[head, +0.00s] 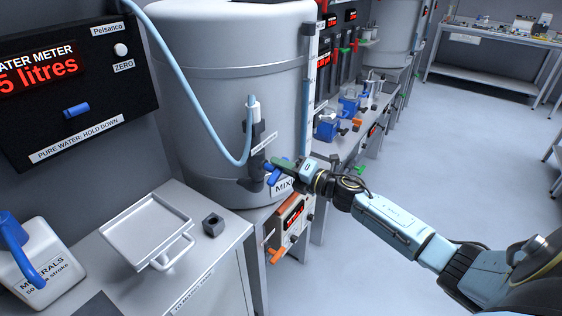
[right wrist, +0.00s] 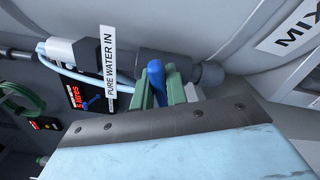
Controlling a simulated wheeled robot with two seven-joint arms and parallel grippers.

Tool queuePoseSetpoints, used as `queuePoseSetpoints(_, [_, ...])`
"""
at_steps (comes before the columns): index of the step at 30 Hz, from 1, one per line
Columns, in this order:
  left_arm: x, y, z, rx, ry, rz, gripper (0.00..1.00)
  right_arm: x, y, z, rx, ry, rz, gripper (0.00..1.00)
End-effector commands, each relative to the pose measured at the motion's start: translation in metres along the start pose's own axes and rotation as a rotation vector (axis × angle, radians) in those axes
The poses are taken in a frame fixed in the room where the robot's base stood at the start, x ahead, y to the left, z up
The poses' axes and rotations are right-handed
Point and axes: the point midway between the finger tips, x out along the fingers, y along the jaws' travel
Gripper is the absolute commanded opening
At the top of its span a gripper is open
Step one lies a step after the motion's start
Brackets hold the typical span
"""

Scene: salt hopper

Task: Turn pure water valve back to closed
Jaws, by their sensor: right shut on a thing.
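The pure water valve is a dark grey fitting (head: 257,148) on the side of the large grey tank (head: 235,90). A pale blue hose runs into its top, and a label beside it reads "PURE WATER IN" (right wrist: 109,68). Its blue handle (head: 272,177) sticks out from the fitting. In the right wrist view the blue handle (right wrist: 156,80) stands between the two green fingers of my right gripper (right wrist: 161,88), which is shut on it. In the head view my right gripper (head: 278,165) reaches the valve from the right and partly hides the handle. My left gripper is not in view.
A water meter panel (head: 75,88) with a blue switch hangs at the left. Below are a grey tray (head: 146,228), a small dark block (head: 213,225) and a minerals jug (head: 38,262) on a bench. A control box (head: 291,222) sits under the tank. Open floor lies right.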

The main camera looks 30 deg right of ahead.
Motion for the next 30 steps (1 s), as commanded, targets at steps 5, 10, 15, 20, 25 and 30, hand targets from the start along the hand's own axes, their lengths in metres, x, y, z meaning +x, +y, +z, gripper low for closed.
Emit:
queuePoseSetpoints(5, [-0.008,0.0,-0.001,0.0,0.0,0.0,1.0,0.0,-0.002,0.001,0.15,-0.001,-0.001,0.0])
queuePoseSetpoints(10, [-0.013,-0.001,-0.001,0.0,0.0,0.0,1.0,0.0,-0.004,0.0,0.263,-0.001,-0.001,0.0])
queuePoseSetpoints(15, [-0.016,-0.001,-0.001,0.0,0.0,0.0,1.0,0.0,-0.006,0.0,0.341,-0.001,0.0,0.0])
queuePoseSetpoints(20, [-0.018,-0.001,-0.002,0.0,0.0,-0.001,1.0,0.0,-0.007,-0.001,0.385,-0.001,0.0,0.0])
queuePoseSetpoints(25, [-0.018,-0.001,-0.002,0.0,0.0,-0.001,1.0,0.0,-0.007,-0.001,0.403,-0.001,0.0,0.0])
queuePoseSetpoints(30, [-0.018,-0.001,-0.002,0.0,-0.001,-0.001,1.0,0.0,-0.008,-0.001,0.405,-0.001,0.0,0.0])
